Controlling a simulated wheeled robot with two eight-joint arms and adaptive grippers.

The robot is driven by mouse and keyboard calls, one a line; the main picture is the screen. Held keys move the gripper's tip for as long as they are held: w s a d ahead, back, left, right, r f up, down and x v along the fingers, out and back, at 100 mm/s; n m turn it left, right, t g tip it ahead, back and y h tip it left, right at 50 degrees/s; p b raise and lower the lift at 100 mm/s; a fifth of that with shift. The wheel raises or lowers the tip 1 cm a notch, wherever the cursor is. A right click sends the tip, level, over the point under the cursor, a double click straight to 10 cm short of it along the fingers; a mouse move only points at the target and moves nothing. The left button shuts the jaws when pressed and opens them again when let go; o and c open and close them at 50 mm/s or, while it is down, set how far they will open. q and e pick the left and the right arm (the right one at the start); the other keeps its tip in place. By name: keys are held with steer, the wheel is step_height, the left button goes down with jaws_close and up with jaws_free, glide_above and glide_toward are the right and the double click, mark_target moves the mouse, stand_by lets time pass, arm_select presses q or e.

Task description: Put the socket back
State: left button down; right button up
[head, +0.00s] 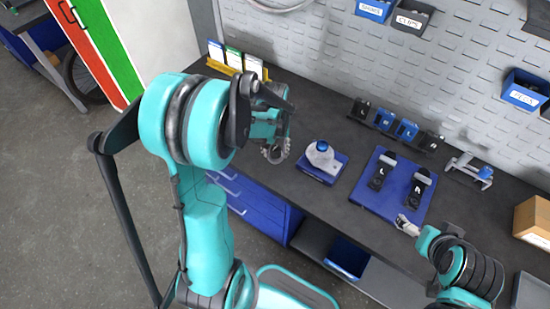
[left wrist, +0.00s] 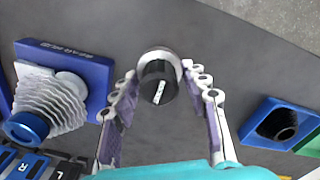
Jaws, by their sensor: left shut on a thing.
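A black, round socket (left wrist: 158,85) with a silver ring and a white mark sits between the fingertips of my left gripper (left wrist: 160,72) in the left wrist view. The gripper is shut on it, over the dark bench top. In the head view my left gripper (head: 276,150) is partly hidden by my own arm, and the socket cannot be made out. A blue tray (left wrist: 262,104) with a dark round recess or part and a green section lies to the right in the left wrist view. My right gripper (head: 407,226) is by the front edge of the blue mat; its opening is unclear.
A blue mat (head: 366,198) holds parts marked L and R. Behind are a row of black and blue blocks (head: 406,130) and a card stand (head: 226,68). A cardboard box (head: 533,220) is at right.

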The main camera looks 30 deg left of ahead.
mark_target(275, 157)
arm_select(q)
steer(key=shift+w+a+f, duration=0.1)
steer(key=shift+a+f, duration=0.1)
steer(key=shift+f, duration=0.3)
step_height(275, 157, down, 3)
steer(key=shift+r+b, duration=0.2)
steer(key=shift+b, duration=0.45)
steer(key=shift+f, duration=0.35)
steer(key=shift+f, duration=0.15)
steer(key=c, duration=0.8)
jaws_free()
